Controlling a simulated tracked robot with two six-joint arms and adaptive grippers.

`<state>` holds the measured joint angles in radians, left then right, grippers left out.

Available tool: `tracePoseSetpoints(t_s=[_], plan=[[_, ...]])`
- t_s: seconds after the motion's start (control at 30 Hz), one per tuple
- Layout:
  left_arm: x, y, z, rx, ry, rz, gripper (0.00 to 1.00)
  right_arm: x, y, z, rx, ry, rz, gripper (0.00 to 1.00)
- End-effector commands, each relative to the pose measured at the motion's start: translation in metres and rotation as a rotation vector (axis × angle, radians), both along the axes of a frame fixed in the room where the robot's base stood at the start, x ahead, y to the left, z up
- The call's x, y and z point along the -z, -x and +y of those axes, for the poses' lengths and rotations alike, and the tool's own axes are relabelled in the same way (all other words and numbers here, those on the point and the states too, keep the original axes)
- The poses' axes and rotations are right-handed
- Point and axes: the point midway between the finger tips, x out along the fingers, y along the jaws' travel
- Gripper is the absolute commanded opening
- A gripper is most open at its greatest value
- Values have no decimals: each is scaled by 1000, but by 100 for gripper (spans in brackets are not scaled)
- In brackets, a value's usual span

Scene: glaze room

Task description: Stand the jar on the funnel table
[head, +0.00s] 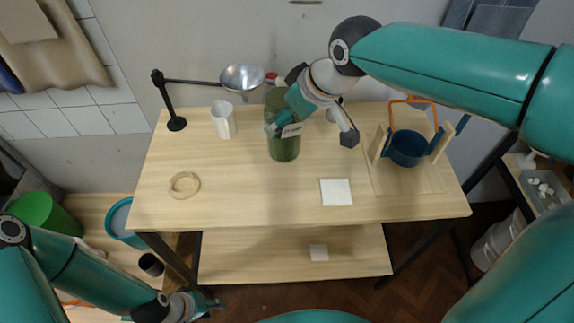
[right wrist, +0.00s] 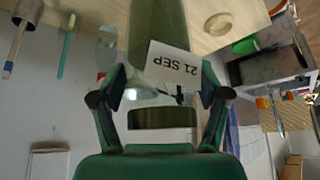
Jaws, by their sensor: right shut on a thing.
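The green jar (head: 284,148) is upright over the wooden funnel table (head: 240,190), left of its middle; I cannot tell whether its base touches the top. My right gripper (head: 291,112) is shut on its upper part and hides some of it. In the right wrist view the jar (right wrist: 158,35) sits between the fingers (right wrist: 160,88), with a white "21 SEP" label (right wrist: 172,64), upside down in the picture. The metal funnel (head: 242,77) hangs on a black stand (head: 174,110) behind and left of the jar. My left gripper (head: 205,303) is low, in front of the table; its jaw opening is unclear.
A white cup (head: 223,120) stands left of the jar. A wooden ring (head: 184,185) and a white square (head: 336,192) lie nearer the front. A blue pot (head: 407,149) with an orange handle sits in a wooden rack at right. The front middle is clear.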

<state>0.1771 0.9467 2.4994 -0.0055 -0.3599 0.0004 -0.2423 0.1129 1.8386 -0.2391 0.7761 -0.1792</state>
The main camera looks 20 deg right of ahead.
Motion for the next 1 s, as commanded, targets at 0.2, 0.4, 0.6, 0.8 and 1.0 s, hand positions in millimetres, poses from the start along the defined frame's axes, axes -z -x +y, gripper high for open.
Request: tracePoseSetpoints(t_s=[0.2,0.4,0.6,0.8,1.0], plan=[[-4,0,0,1,0,-1,40,54,2,-6,12,1,2,5],[-6,0,0,1,0,-1,40,93,2,-6,13,-1,-1,5],[-6,0,0,1,0,-1,40,107,1,-6,15,0,-4,5],[-4,0,0,1,0,-1,40,130,2,-6,14,1,0,5],[-3,0,0,1,0,-1,40,149,1,-6,14,0,-3,5]])
